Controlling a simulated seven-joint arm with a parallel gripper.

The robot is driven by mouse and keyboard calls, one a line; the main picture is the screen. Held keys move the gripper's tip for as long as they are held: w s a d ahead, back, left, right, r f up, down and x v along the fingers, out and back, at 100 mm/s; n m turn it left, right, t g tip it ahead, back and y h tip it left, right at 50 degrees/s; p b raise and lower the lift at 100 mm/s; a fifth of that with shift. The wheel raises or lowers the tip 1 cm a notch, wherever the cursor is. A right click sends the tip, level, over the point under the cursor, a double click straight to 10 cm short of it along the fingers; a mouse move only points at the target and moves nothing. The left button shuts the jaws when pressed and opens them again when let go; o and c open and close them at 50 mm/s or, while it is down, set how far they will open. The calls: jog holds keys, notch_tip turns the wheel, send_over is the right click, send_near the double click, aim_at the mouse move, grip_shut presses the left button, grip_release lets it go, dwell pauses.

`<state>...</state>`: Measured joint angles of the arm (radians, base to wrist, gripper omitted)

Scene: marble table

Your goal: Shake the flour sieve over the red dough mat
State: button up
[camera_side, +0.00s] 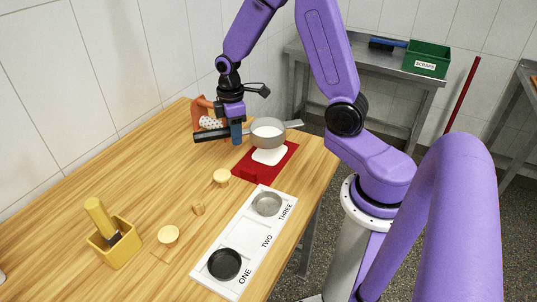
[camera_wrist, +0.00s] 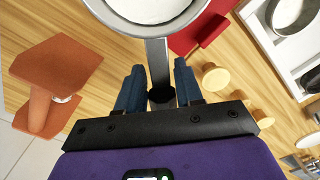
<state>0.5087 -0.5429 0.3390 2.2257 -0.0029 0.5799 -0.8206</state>
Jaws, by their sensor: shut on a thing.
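The flour sieve is a round grey pan (camera_side: 268,132) with a dark handle pointing left in the side view. My gripper (camera_side: 236,133) is shut on the handle and holds the sieve in the air. In the wrist view, the handle runs between the two blue fingers (camera_wrist: 159,68), and the sieve pan (camera_wrist: 148,22) shows at the top with white stuff inside. The red dough mat (camera_side: 285,167) lies on the wooden table under the sieve. A white slab (camera_side: 268,156) lies on the mat, directly below the pan in the side view. The mat is partly visible in the wrist view (camera_wrist: 190,40).
An orange stand (camera_side: 198,106) is behind my gripper. A white board (camera_side: 208,258) marked ONE, TWO, THREE bears a black dish (camera_side: 224,264) at ONE and a grey one (camera_side: 267,204) at THREE. A yellow box (camera_side: 115,248) and several wooden pieces are nearer.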

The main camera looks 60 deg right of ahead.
jog(key=shift+r, duration=3.05)
